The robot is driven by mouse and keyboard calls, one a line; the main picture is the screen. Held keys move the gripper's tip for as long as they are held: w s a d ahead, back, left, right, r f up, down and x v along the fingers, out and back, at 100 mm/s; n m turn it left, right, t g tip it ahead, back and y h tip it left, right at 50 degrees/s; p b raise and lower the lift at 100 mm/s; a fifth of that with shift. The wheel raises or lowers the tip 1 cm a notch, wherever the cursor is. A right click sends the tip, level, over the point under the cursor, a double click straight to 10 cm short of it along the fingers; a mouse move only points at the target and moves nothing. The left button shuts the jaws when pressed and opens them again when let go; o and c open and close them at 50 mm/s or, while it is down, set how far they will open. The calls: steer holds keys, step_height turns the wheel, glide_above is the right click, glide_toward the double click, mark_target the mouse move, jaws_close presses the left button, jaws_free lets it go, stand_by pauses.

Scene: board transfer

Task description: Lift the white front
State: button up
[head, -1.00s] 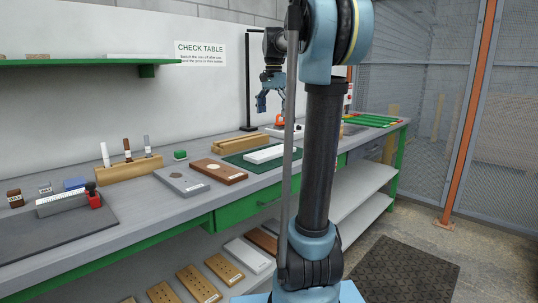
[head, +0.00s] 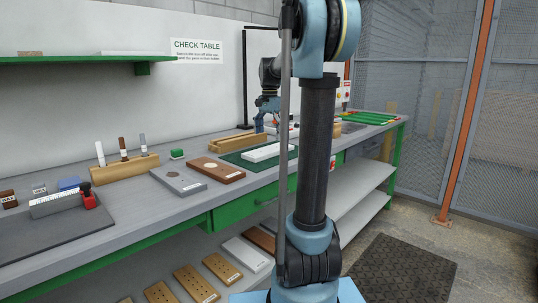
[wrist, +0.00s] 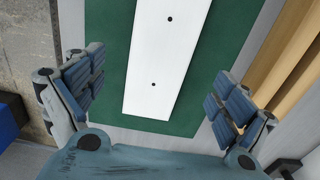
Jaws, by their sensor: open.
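The white front (head: 264,152) is a flat white board lying on a green mat (head: 236,159) on the table. My gripper (head: 265,118) is above the table, behind and above the board in the head view. In the wrist view my gripper (wrist: 155,90) has its fingers spread wide on either side of the board, apart from it and empty. Part of the tabletop behind is hidden by my arm.
A wooden rack (head: 238,143) stands just behind the mat. Brown (head: 217,170) and grey (head: 178,181) boards lie to its left. Another white board (head: 246,254) is on the lower shelf. A green-edged tray (head: 368,118) sits at the table's far end.

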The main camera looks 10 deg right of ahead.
mark_target(269, 149)
steer(key=shift+a+f, duration=0.15)
steer(key=shift+f, duration=2.75)
steer(key=c, duration=1.3)
